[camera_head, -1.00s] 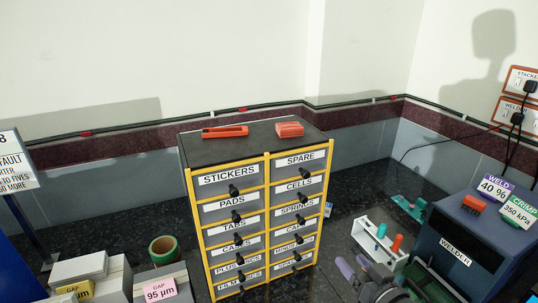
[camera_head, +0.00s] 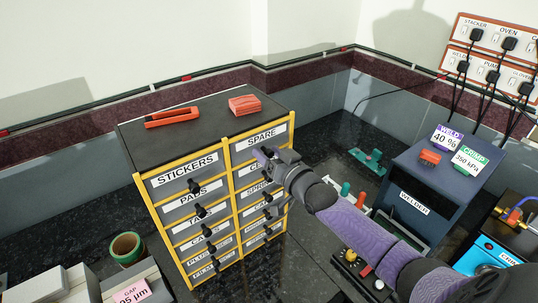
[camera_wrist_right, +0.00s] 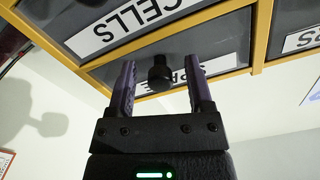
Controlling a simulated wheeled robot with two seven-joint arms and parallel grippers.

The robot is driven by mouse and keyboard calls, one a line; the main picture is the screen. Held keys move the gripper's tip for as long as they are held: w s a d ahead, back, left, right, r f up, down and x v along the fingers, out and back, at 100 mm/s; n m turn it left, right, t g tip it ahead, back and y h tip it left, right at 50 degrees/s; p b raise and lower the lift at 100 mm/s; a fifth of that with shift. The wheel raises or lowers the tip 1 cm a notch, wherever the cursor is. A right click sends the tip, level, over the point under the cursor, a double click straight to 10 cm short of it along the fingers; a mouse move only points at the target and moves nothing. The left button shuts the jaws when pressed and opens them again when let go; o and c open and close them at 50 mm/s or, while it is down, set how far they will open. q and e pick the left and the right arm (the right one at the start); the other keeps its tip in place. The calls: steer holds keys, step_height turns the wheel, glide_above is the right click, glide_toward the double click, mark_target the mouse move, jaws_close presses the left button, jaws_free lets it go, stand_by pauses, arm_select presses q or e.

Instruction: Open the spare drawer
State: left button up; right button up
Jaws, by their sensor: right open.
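The spare drawer (camera_head: 262,137) is the top drawer of the cabinet's right column, and its front looks flush with the yellow frame. My right gripper (camera_head: 266,154) is in front of it and hides its knob in the head view. In the right wrist view, which shows the cabinet upside down, the black knob (camera_wrist_right: 160,72) stands between the two open purple fingers of my right gripper (camera_wrist_right: 161,82), with a gap on each side. The SPARE label (camera_wrist_right: 220,65) is partly hidden behind the knob and fingers. My left gripper is not in view.
The cabinet (camera_head: 170,130) carries a red stapler-like item (camera_head: 172,117) and a red block (camera_head: 245,104) on top. The cells drawer (camera_wrist_right: 120,25) is directly below the spare one. The blue welder (camera_head: 415,190) and a white rack stand to the right, near my arm.

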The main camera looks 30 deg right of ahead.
steer(key=shift+w, duration=0.1)
jaws_close()
stand_by(1.4)
